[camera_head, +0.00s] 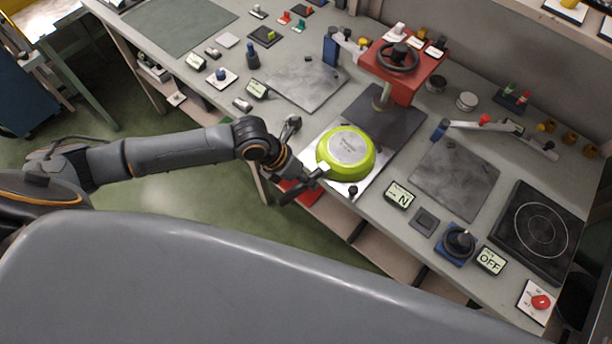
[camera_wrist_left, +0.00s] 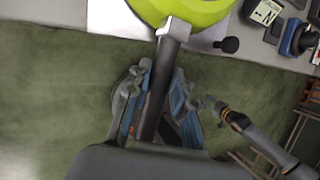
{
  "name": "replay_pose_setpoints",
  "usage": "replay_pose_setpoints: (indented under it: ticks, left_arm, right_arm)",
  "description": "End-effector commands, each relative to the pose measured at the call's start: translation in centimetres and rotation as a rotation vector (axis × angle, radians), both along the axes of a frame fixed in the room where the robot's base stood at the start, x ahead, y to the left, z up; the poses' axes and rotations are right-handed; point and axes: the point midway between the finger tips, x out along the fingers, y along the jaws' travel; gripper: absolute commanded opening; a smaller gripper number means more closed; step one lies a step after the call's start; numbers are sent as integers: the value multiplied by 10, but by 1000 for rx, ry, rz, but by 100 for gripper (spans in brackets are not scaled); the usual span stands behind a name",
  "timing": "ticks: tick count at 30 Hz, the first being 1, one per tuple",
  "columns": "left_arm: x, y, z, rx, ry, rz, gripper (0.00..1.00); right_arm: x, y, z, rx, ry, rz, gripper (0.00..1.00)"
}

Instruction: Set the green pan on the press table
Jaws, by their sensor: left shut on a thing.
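The green pan (camera_head: 332,145) is bottom up, with a grey disc on its base, at the front edge of the bench. It is over a pale plate (camera_head: 374,184); I cannot tell if it touches it. My left gripper (camera_head: 314,176) is shut on the pan's dark handle. In the left wrist view the handle (camera_wrist_left: 160,85) runs between the fingers of the left gripper (camera_wrist_left: 153,105) up to the pan's green rim (camera_wrist_left: 200,12). Behind the pan is the red press (camera_head: 424,72) with a black handwheel, above a dark flat plate (camera_head: 404,128). My right gripper (camera_wrist_left: 209,106) shows small in the left wrist view.
Right of the pan are a display reading N (camera_head: 399,195), a dark joystick (camera_head: 459,242), an OFF display (camera_head: 490,260) and a black hotplate (camera_head: 535,230). Grey metal plates lie left (camera_head: 306,83) and right (camera_head: 453,178) of the press. A blue-ended lever (camera_head: 440,130) stands right of the press.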

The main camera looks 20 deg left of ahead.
Motion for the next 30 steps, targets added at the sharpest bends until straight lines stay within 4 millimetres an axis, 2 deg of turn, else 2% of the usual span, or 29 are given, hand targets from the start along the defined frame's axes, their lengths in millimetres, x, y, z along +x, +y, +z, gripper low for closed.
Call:
replay_pose_setpoints:
  ticks: [16, 17, 20, 27, 30]
  left_arm:
    - [1, -1, -3, -2, -4, -1, 0]
    - [1, -1, -3, -2, -4, -1, 27]
    - [1, -1, -3, -2, -3, 0, 48]
    - [0, 0, -4, -1, -1, -1, 50]
    - [-1, 1, -4, 2, 3, 0, 50]
  right_arm:
    - [4, 6, -3, 8, -7, -3, 40]
    - [4, 7, -3, 9, -6, -3, 40]
    - [4, 8, -2, 10, -6, -3, 40]
    - [4, 8, -3, 10, -6, -2, 40]
    - [4, 2, -3, 2, -6, 2, 40]
